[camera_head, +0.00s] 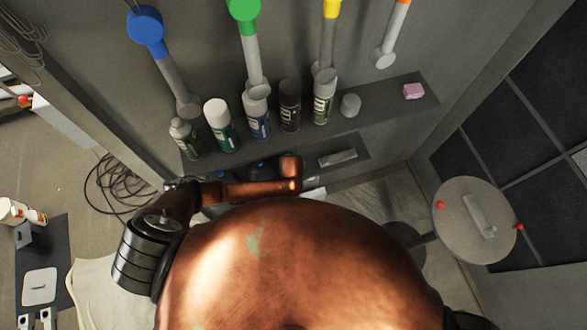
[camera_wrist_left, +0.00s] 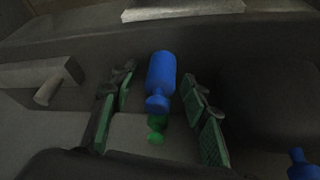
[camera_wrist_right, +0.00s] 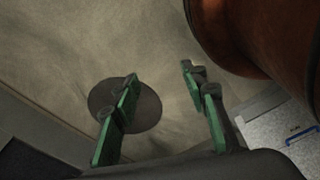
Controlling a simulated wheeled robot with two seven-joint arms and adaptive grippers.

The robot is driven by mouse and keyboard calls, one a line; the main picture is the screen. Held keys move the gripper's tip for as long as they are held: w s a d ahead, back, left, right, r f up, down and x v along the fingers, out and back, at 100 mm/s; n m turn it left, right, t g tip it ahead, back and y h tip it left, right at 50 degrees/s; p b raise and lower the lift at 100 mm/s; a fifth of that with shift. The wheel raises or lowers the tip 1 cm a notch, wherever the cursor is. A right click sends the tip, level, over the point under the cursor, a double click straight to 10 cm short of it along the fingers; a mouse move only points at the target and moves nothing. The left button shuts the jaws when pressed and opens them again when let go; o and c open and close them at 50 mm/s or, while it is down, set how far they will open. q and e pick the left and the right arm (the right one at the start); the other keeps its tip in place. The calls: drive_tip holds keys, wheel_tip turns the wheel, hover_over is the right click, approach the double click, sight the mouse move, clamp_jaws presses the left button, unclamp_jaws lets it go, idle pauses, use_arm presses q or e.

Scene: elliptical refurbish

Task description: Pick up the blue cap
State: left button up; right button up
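In the left wrist view a small blue bottle-shaped piece (camera_wrist_left: 161,73), which may be the blue cap, lies between the fingers of my left gripper (camera_wrist_left: 158,76). A green part (camera_wrist_left: 157,127) shows just below it. The left fingers are spread with visible gaps on both sides of the blue piece. Another blue piece (camera_wrist_left: 303,166) is at the lower right corner. In the head view, small blue tops (camera_head: 220,174) show on the lower shelf beside my left arm. My right gripper (camera_wrist_right: 160,73) is open and empty, above the floor.
Several spray cans (camera_head: 221,124) and a pink block (camera_head: 413,91) stand on the upper shelf (camera_head: 375,118). Poles with coloured discs, one blue (camera_head: 145,26), lean above it. Cables (camera_head: 112,185) lie on the left.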

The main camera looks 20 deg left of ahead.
use_arm(q)
drive_tip(key=c, duration=0.5)
drive_tip(key=shift+c, duration=1.3)
use_arm(e)
drive_tip(key=shift+s+a, duration=0.15)
drive_tip(key=shift+s, duration=0.95)
drive_tip(key=shift+w, duration=0.1)
